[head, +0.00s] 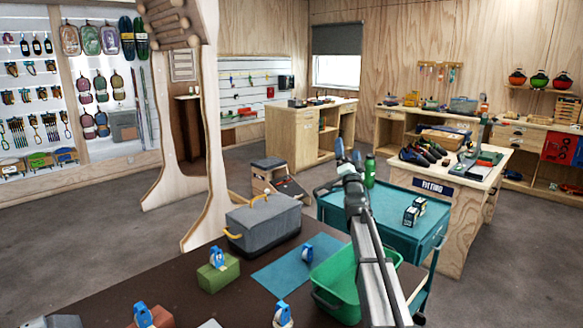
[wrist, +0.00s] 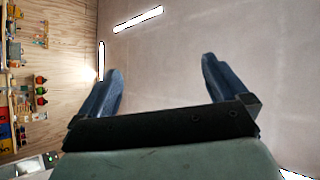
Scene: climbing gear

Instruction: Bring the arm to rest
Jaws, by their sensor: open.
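My gripper (head: 347,152) is at the top end of my raised arm (head: 365,235), near the middle of the head view. It stands above the teal cart (head: 345,205) in the picture and touches nothing that I can see. In the wrist view my gripper (wrist: 162,82) has its two blue fingers wide apart with nothing between them. That view looks up past the fingers to the ceiling (wrist: 170,50) and a wooden wall, so the gripper points upward or outward.
The dark table (head: 175,280) in front holds a grey bag (head: 264,222), a green block (head: 218,273), a blue mat (head: 285,270), a green bin (head: 330,292) and several blue devices. A green bottle (head: 370,171) stands on the cart. The space around my gripper looks free.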

